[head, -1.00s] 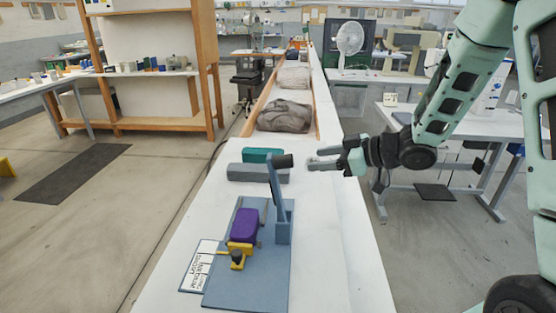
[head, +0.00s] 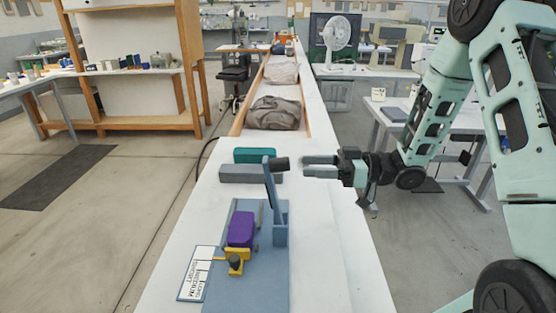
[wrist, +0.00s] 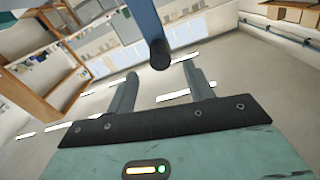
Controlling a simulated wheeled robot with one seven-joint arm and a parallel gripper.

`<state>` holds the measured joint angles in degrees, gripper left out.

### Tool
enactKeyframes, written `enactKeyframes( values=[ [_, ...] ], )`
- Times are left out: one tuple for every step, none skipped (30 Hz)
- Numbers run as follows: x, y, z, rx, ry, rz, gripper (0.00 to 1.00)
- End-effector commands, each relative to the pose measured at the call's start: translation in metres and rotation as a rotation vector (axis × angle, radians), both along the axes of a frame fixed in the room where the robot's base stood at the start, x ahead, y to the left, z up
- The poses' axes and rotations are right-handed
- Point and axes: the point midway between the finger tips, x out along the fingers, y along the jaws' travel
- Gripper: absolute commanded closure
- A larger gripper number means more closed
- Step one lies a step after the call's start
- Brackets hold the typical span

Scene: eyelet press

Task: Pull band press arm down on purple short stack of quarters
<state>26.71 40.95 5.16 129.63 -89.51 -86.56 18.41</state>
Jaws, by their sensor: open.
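The press stands on a blue base plate (head: 262,281) on the white bench. Its blue press arm (head: 271,186) is raised, with a dark cylindrical handle (head: 281,164) at the top. The purple stack (head: 241,229) sits on the base beside a yellow clamp (head: 236,256) with a dark knob. My gripper (head: 304,166) is open and empty, just right of the handle, its fingers pointing left. In the wrist view the dark handle end (wrist: 160,54) shows ahead, between the lines of my two fingers (wrist: 158,88). I cannot tell whether the fingertips have reached it.
A grey block (head: 248,173) and a teal block (head: 254,155) lie behind the press. A white label card (head: 195,273) lies at the base's left. Grey bags (head: 274,113) sit farther along the bench. Bare bench top lies right of the press.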

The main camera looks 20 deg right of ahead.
Motion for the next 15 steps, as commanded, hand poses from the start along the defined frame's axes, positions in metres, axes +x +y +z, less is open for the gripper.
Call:
enactKeyframes(
  values=[
    [0.004,0.011,0.002,0.002,0.002,0.005,0.48],
    [0.007,0.017,0.002,0.000,0.001,0.004,0.48],
    [0.010,0.025,0.002,0.001,0.001,0.005,0.48],
    [0.012,0.030,0.003,0.001,0.001,0.004,0.48],
    [0.015,0.035,0.002,0.001,0.000,0.004,0.48],
    [0.018,0.042,0.002,0.000,0.001,0.003,0.48],
    [0.020,0.046,0.002,0.000,0.001,0.003,0.48],
    [0.022,0.051,0.002,0.001,0.001,0.003,0.48],
    [0.024,0.056,0.002,0.000,0.000,0.003,0.48],
    [0.026,0.060,0.002,0.000,0.000,0.003,0.48],
    [0.028,0.063,0.002,-0.001,0.000,0.002,0.48],
    [0.029,0.067,0.001,-0.001,0.000,0.001,0.48],
    [0.030,0.069,0.001,-0.001,0.000,0.001,0.48],
    [0.031,0.071,0.001,-0.001,0.000,0.001,0.48],
    [0.032,0.073,0.000,-0.001,-0.001,0.000,0.48]
  ],
)
